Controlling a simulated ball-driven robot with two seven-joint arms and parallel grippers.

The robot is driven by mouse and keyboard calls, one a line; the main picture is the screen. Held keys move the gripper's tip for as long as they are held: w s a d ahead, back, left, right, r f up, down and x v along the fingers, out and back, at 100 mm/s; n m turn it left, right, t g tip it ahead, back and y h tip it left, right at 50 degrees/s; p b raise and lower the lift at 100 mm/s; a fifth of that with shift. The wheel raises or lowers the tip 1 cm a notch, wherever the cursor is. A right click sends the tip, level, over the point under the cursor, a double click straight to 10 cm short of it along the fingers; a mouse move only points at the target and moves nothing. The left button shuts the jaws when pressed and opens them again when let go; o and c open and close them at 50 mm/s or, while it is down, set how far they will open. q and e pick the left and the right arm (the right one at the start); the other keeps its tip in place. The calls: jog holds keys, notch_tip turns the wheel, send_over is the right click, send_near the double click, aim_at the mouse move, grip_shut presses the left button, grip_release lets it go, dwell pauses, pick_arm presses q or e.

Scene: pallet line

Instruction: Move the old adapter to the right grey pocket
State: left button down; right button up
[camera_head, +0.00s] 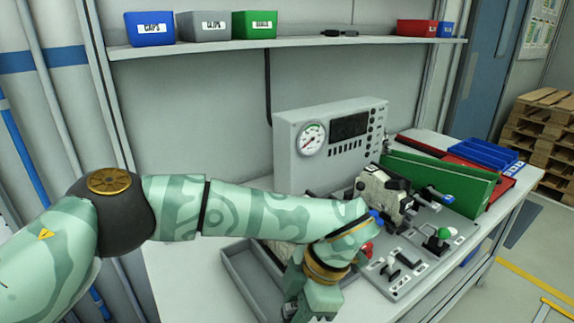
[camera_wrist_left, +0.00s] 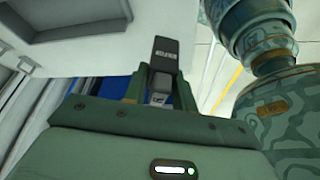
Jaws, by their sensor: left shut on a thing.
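My left gripper (camera_wrist_left: 162,88) is shut on a dark block with a small pale label, which appears to be the old adapter (camera_wrist_left: 165,52). The block sticks out beyond the fingers in the left wrist view. In the head view my left gripper (camera_head: 312,300) hangs at the bottom centre, and the block is hidden there. A grey tray (camera_head: 238,284) lies on the bench just left of the gripper, partly covered by my arm. A grey recess (camera_wrist_left: 90,22) shows at the top left of the wrist view, apart from the block. I cannot tell which pocket it is. My right gripper is not in view.
A test fixture (camera_head: 385,200) and a control plate (camera_head: 405,265) stand right of my gripper. A gauge box (camera_head: 290,125) stands behind. Green panels (camera_head: 445,180) and a blue tray (camera_head: 485,153) are at the far right. Bins line the shelf (camera_head: 290,43).

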pick_arm(q)
jog(key=a+r+m+t+h, duration=0.1)
jog(key=a+r+m+t, duration=0.1)
jog(key=a+r+m, duration=0.4)
jog(key=s+a+r+m+t+h, duration=0.1)
jog(key=a+r+m+t+h, duration=0.1)
jog(key=a+r+m, duration=0.5)
jog(key=a+m+t, duration=0.1)
jog(key=a+m, duration=0.3)
jog(key=a, duration=0.4)
jog(key=shift+a, duration=0.35)
jog(key=shift+t, duration=0.3)
